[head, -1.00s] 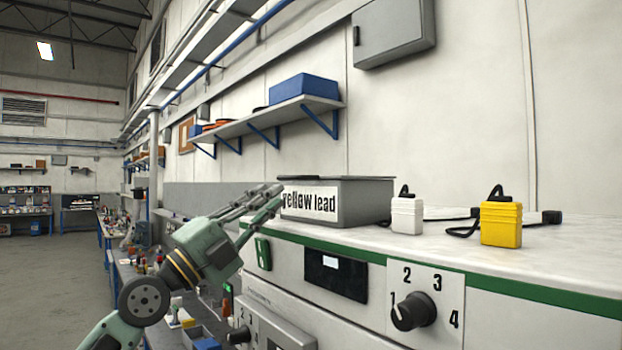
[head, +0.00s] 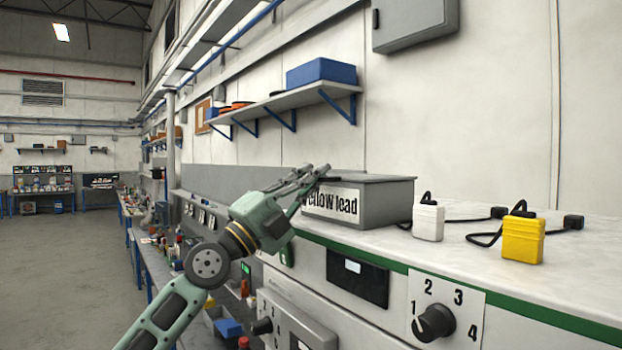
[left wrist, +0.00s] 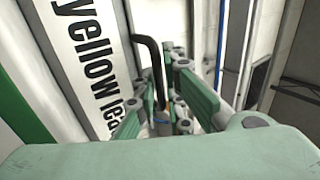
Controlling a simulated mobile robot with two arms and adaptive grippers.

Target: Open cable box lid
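The cable box (head: 384,207) is a grey box with a white "yellow lead" label, standing on the white counter. Its flat grey lid (head: 375,179) looks shut. My left gripper (head: 312,172) reaches in from the left, its fingertips at the lid's left front corner. The fingers look parted. In the left wrist view, the label (left wrist: 90,60) runs down the left side, and a dark bent piece (left wrist: 150,62) shows by the fingers (left wrist: 165,105). I cannot tell whether they touch it. My right gripper is not in view.
A white case (head: 428,222) and a yellow case (head: 523,240), each with a black cable, stand right of the box. A rotary knob (head: 434,323) is on the front panel below. A shelf (head: 270,113) hangs above the box.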

